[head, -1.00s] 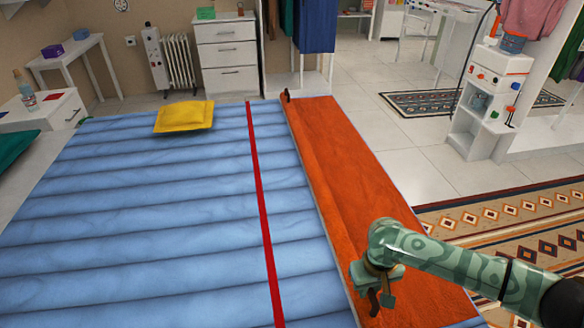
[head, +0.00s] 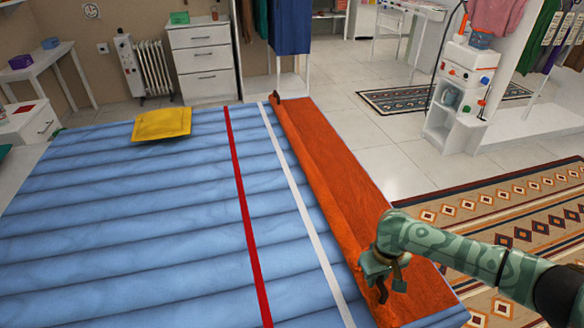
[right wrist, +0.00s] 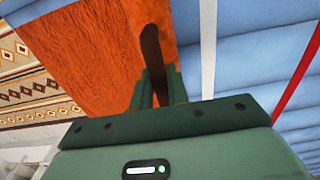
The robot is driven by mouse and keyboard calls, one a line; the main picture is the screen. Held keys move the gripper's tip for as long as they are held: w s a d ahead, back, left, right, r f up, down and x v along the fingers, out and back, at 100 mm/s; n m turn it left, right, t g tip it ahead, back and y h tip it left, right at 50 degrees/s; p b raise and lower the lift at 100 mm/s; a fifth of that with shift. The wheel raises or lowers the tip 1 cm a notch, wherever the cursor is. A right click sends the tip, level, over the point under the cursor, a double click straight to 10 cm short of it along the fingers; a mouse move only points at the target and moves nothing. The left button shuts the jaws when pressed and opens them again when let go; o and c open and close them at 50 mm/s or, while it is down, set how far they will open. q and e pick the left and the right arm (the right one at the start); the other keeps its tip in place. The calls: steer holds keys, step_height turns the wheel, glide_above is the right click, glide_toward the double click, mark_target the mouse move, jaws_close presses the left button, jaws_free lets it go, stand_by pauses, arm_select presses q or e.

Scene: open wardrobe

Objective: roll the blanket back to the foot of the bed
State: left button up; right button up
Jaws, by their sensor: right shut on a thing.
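The orange blanket (head: 335,165) lies as a strip along the right end of the bed, with a raised roll or fold (head: 312,188) along its left edge. My right gripper (head: 381,274) is at the near end of that edge, shut on a dark strap-like handle (head: 383,291). In the right wrist view the handle (right wrist: 151,50) stands between the gripper's fingers (right wrist: 157,92), against the orange blanket (right wrist: 85,50). A second dark handle (head: 276,97) is at the far end of the edge, with no gripper at it. My left gripper is out of view.
The blue ribbed bed (head: 130,215) carries a red line (head: 242,200) and, closer to the blanket, a white line (head: 300,205). A yellow pillow (head: 162,124) lies at the far left. A patterned rug (head: 500,220) covers floor at the right.

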steer(key=shift+w+d, duration=0.15)
steer(key=shift+d, duration=0.6)
steer(key=shift+w+d, duration=0.25)
steer(key=shift+d, duration=1.05)
steer(key=shift+w+d, duration=0.25)
steer(key=shift+d, duration=1.1)
steer(key=shift+w+d, duration=0.25)
steer(key=shift+d, duration=1.05)
steer(key=shift+w+d+b, duration=0.2)
steer(key=shift+d+b, duration=0.05)
steer(key=shift+d, duration=0.9)
steer(key=shift+w+d+b, duration=0.25)
steer(key=shift+d, duration=0.95)
steer(key=shift+w+d+b, duration=0.2)
steer(key=shift+d+b, duration=0.05)
steer(key=shift+d, duration=0.9)
